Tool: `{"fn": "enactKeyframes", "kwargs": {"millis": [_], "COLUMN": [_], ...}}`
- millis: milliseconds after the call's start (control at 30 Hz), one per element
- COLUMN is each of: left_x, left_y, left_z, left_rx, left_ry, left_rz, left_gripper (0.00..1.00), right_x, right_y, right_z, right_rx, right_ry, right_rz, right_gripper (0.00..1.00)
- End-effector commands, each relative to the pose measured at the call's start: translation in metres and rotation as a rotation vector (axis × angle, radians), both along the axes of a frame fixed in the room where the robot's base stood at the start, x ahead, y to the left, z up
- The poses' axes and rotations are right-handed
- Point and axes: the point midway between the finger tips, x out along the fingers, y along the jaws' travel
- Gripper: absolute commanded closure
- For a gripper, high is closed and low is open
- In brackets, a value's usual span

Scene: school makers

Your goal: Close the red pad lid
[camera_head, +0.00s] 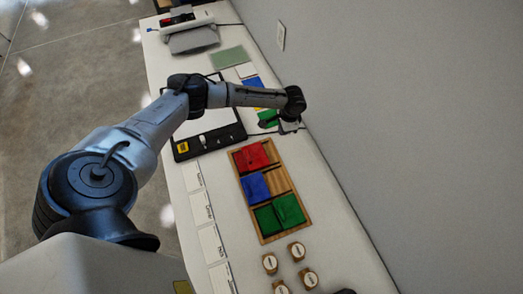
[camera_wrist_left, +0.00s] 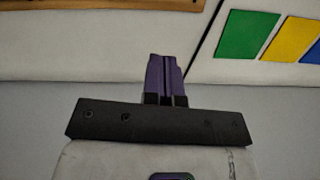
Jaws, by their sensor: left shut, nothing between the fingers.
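The red pad (camera_head: 251,157) lies at the far end of a wooden tray (camera_head: 268,238) in the head view. Red covers much of the tray's width there; I cannot tell how far its lid stands open. My left gripper (camera_head: 289,127) is near the wall, beyond the tray's far end and apart from the red pad. In the left wrist view its purple fingers (camera_wrist_left: 166,80) are shut together and empty. The red pad does not show in that view. My right gripper is not in view.
The tray also holds a blue pad (camera_head: 255,187) and green pads (camera_head: 279,213). Several round wooden stamps (camera_head: 297,250) stand at the near end. White labelled cards (camera_head: 202,208) line the table's left edge. Colour cards, including a green one (camera_wrist_left: 247,35), lie near the gripper. The wall (camera_head: 400,140) bounds the right.

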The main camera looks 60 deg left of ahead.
Motion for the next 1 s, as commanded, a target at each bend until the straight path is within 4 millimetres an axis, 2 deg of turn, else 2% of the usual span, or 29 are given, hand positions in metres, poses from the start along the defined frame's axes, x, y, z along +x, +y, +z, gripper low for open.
{"fn": "enactKeyframes", "kwargs": {"millis": [33, 133, 367, 567, 900, 967, 1000], "left_x": [-0.011, -0.029, -0.044, -0.054, -0.077, -0.08, -0.086], "left_y": [-0.002, -0.001, 0.005, 0.006, 0.01, 0.011, 0.013], "left_z": [0.002, 0.006, 0.007, -0.017, -0.076, -0.085, -0.08], "left_rx": [-0.008, 0.006, 0.058, 0.061, 0.06, 0.06, 0.061], "left_ry": [0.07, 0.182, 0.268, 0.269, 0.266, 0.265, 0.264], "left_rz": [0.028, 0.068, 0.125, 0.132, 0.131, 0.132, 0.131], "left_gripper": [1.0, 1.0, 1.0, 1.0, 1.0, 1.0, 1.0], "right_x": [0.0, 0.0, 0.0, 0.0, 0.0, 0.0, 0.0], "right_y": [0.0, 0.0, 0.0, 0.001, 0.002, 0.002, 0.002], "right_z": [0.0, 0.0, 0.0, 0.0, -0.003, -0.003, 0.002], "right_rx": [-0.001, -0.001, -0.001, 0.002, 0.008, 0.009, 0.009], "right_ry": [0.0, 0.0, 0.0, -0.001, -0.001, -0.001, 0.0], "right_rz": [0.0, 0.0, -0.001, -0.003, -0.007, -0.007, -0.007], "right_gripper": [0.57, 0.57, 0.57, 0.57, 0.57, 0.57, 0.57]}}
